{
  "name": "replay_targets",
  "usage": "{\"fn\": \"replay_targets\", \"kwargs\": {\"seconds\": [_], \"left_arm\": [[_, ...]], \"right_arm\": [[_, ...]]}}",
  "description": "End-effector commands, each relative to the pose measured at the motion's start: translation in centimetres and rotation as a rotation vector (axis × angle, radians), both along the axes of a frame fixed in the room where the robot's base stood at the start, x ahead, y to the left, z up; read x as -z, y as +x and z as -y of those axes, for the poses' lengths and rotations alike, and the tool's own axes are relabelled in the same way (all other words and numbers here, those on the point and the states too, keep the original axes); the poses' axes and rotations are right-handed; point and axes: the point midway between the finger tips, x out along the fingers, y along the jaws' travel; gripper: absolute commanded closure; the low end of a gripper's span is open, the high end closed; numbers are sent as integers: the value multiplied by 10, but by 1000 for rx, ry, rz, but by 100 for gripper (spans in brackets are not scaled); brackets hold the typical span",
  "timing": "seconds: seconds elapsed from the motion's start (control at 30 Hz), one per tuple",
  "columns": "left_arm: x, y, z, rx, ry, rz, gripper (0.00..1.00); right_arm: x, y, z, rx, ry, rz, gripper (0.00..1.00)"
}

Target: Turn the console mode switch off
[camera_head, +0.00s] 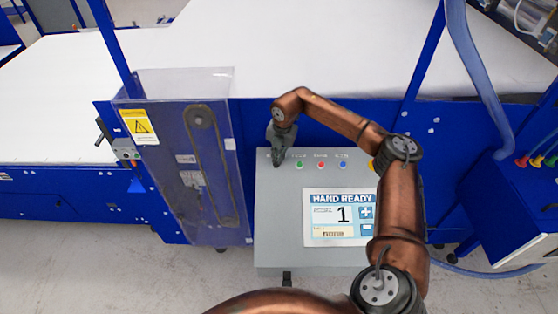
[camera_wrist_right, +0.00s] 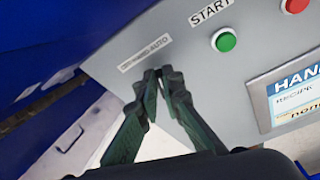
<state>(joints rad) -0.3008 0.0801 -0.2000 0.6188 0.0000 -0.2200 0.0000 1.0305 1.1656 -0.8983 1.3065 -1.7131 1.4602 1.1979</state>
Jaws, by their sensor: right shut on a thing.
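The grey console (camera_head: 275,225) stands in the middle of the head view, with its screen reading HAND READY. My right gripper (camera_head: 277,162) reaches down to the console's upper left corner, left of the buttons. In the right wrist view its fingertips (camera_wrist_right: 163,75) are drawn together just below the mode label (camera_wrist_right: 145,53), whose small print seems to end in AUTO. The gripper is shut on the mode switch, which the fingertips hide, so I cannot read its position. My left gripper is not in view.
A green START button (camera_wrist_right: 225,41) is close to the right of the fingers, with red (camera_head: 321,165) and blue (camera_head: 343,165) buttons beyond. A clear guard with a warning label (camera_head: 139,126) stands left of the console. The white table (camera_head: 300,50) behind is bare.

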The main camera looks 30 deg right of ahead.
Motion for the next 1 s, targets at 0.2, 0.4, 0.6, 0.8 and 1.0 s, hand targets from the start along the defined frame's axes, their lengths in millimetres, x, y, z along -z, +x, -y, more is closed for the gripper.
{"fn": "replay_targets", "kwargs": {"seconds": [0.2, 0.4, 0.6, 0.8, 1.0], "left_arm": [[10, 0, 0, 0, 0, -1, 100], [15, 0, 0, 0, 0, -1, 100], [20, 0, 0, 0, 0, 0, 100], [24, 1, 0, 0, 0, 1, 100], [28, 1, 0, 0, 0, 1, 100]], "right_arm": [[6, 0, -5, -197, -67, -50, 100], [6, 2, -8, -374, -126, -87, 100], [6, 3, -11, -549, -187, -126, 100], [7, 4, -14, -721, -246, -162, 100], [7, 3, -16, -868, -296, -194, 100]]}}
